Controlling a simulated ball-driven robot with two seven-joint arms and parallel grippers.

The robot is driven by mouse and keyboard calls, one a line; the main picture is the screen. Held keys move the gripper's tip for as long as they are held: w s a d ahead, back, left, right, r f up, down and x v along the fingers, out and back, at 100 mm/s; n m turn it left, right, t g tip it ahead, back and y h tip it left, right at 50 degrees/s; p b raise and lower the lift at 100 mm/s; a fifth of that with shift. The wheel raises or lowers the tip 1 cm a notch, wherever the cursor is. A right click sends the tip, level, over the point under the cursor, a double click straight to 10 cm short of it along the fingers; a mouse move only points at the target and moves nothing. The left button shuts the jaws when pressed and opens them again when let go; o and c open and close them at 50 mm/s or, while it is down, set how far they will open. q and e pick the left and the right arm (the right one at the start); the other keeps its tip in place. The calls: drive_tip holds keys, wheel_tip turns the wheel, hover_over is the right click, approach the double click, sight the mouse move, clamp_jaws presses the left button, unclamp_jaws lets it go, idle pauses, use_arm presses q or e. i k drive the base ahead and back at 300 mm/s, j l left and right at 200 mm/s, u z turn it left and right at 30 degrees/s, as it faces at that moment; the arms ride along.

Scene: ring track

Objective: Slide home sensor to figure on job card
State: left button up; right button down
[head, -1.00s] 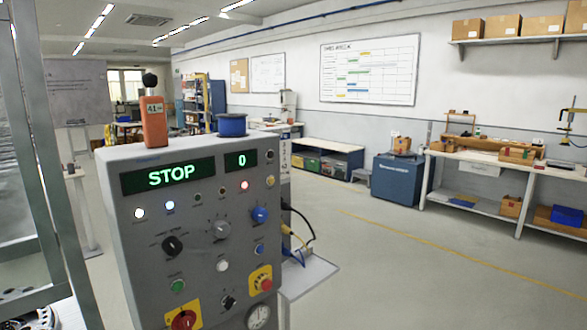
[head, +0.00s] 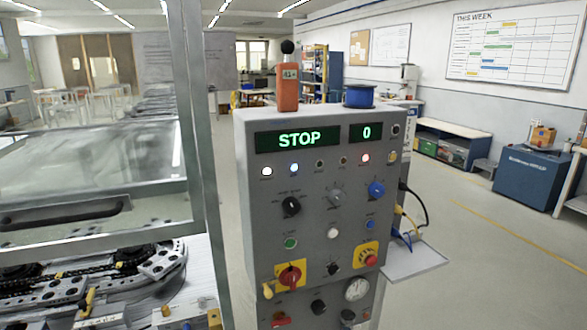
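A grey control panel (head: 262,230) stands upright in the middle of the head view. Its green displays (head: 298,139) read STOP and 0. Several knobs, buttons and lit lamps cover its face. On the left, behind a metal frame, part of the ring track (head: 120,268) shows with a dark chain and grey links. A small yellow-handled part (head: 88,302) sits at the track's near side; I cannot tell whether it is the home sensor. No job card can be made out. Neither of my grippers is in view.
A metal post (head: 197,150) and a clear guard panel with a dark handle (head: 65,212) stand between me and the track. An orange device (head: 288,90) and a blue spool (head: 359,96) sit on the panel. A small shelf (head: 415,262) juts from its right side.

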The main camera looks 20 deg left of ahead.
sight(86, 307)
drive_tip(key=u, duration=2.1)
